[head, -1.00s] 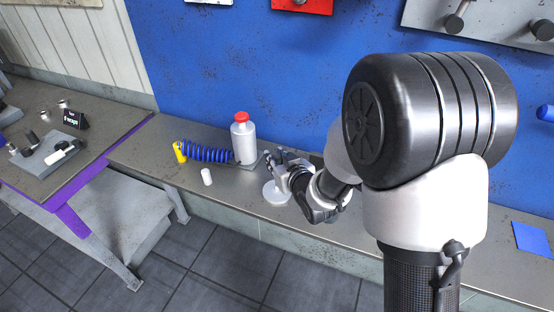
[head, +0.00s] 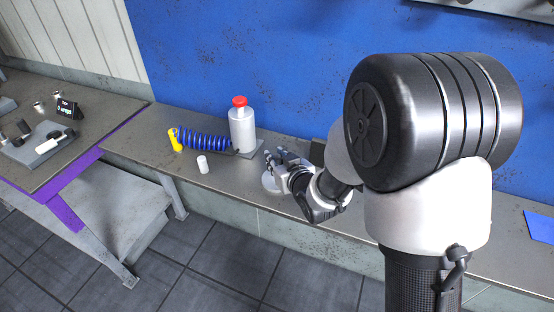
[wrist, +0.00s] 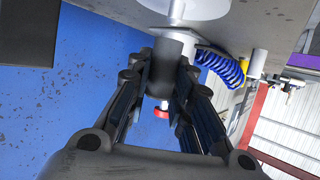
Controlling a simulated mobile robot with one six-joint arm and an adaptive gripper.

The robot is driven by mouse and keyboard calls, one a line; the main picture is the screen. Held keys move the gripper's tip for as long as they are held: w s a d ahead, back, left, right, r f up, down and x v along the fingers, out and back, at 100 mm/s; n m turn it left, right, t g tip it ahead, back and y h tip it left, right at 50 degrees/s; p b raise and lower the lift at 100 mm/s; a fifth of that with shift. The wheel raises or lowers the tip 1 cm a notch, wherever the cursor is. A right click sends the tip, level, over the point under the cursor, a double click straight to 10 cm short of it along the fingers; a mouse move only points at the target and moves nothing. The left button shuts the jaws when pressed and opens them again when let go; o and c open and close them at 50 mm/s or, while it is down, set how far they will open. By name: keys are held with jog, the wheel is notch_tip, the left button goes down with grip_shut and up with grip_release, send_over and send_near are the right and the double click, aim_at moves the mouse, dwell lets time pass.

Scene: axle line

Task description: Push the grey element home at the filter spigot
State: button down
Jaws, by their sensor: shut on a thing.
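The grey element (wrist: 165,72) is a short dark cylinder between the fingers of my gripper (wrist: 163,82) in the wrist view. My gripper (head: 280,158) is shut on it, low over the bench. A pale round base (wrist: 186,7), likely the filter spigot's, is just beyond the element in the wrist view. In the head view this base (head: 270,184) stands on the bench, partly behind my gripper. Whether the element touches or sits on a spigot is hidden in both views.
A grey bottle with a red cap (head: 241,127), a blue coiled hose (head: 203,146), a yellow nozzle (head: 174,140) and a small white cylinder (head: 202,164) stand left of my gripper. A blue wall is close behind. The bench (head: 225,182) is clear in front of the bottle.

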jog(key=shift+f, duration=0.25)
jog(key=shift+f+b, duration=0.35)
jog(key=shift+b, duration=0.3)
jog(key=shift+f+b, duration=1.2)
jog(key=shift+b, duration=0.1)
jog(key=c, duration=1.3)
grip_release()
jog(key=shift+c, duration=0.2)
jog(key=v, duration=0.7)
jog(key=shift+s+d+r, duration=0.1)
jog(key=shift+s+r, duration=0.05)
jog(key=shift+s, duration=0.05)
